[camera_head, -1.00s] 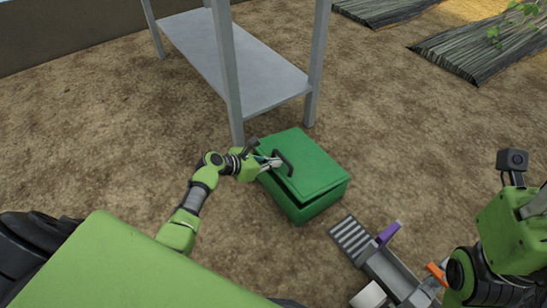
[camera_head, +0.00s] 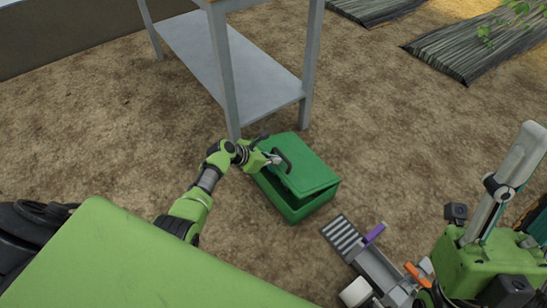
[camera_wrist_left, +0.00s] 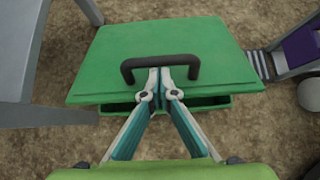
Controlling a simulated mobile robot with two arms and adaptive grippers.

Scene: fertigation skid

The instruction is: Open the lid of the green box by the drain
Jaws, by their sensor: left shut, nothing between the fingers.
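The green box (camera_head: 301,208) stands on the soil beside the drain grate (camera_head: 343,234). Its green lid (camera_head: 312,173) sits tilted, with a dark gap under its front edge. The box (camera_wrist_left: 205,104) shows below the lid (camera_wrist_left: 200,45) in the left wrist view. The lid has a dark handle (camera_head: 285,158), which is a bar (camera_wrist_left: 160,62) in the left wrist view. My left gripper (camera_head: 276,160) is shut and empty at the handle. Its fingertips (camera_wrist_left: 161,73) meet at the bar's near side; I cannot tell whether they touch it.
A grey metal table (camera_head: 250,80) stands behind the box, one leg (camera_head: 226,90) close to the box's back left corner. A grey channel with a purple lever (camera_head: 374,234) and an orange lever (camera_head: 416,275) lies at front right. Open soil lies right of the box.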

